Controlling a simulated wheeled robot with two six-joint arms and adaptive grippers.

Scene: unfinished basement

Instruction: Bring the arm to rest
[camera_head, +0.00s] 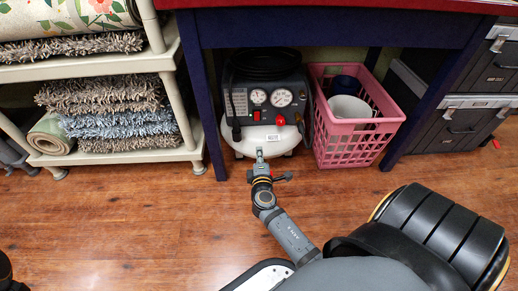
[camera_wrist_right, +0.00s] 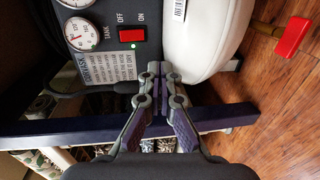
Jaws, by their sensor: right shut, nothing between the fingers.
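My right arm reaches forward from the bottom of the head view. Its gripper (camera_head: 260,155) is in front of the white tank of the air compressor (camera_head: 258,138). In the right wrist view the fingers (camera_wrist_right: 160,70) are closed together at the tips with nothing between them. They are just below the compressor's panel, near its red switch (camera_wrist_right: 132,35); a small green light shows by the switch. I cannot tell whether the fingertips touch the compressor. My left gripper is not in view.
The compressor stands under a dark blue table (camera_head: 215,100) between its legs. A pink crate (camera_head: 345,150) holding containers is on its right. Shelves with rugs (camera_head: 115,120) are at the left, dark drawer cases (camera_head: 460,125) at the right. Wooden floor in front is clear.

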